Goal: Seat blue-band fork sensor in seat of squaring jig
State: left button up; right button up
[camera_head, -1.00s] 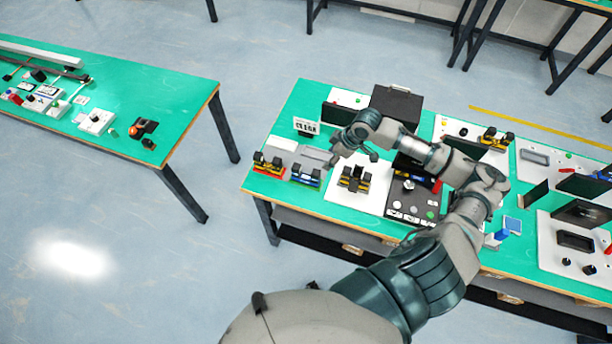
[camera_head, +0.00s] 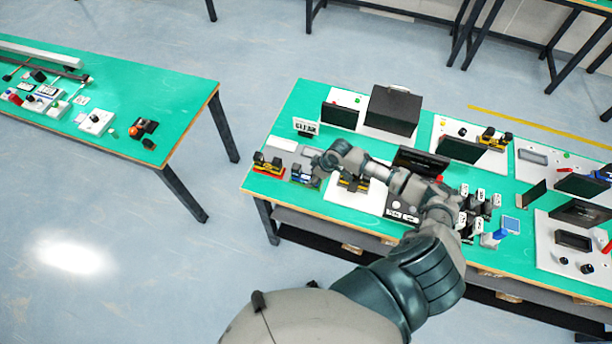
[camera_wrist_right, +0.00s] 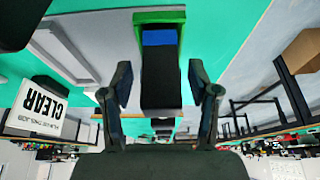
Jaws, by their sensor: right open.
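The blue-band fork sensor (camera_head: 300,174) is a small dark block with a blue mark near the left end of the right-hand bench. In the wrist view a dark block with a blue band (camera_wrist_right: 159,70) lies between the two fingers, with a bright green edge around its far end. My right gripper (camera_head: 318,168) is right beside the sensor in the head view; in the wrist view its fingers (camera_wrist_right: 160,88) are open, one on each side of the block. A dark yellow-marked fixture (camera_head: 353,184) on a white plate is partly hidden by my arm; I cannot tell whether it is the squaring jig. My left gripper is not in view.
A yellow-marked sensor on a red base (camera_head: 267,164) stands just left of the blue one. A CLEAR sign (camera_wrist_right: 38,107) and grey pads (camera_head: 283,143) are nearby. A black box (camera_head: 391,110) and upright dark panels stand behind. Bare floor lies left of the bench.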

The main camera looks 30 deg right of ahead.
grip_shut()
jog(key=shift+r, duration=0.1)
dwell(0.3)
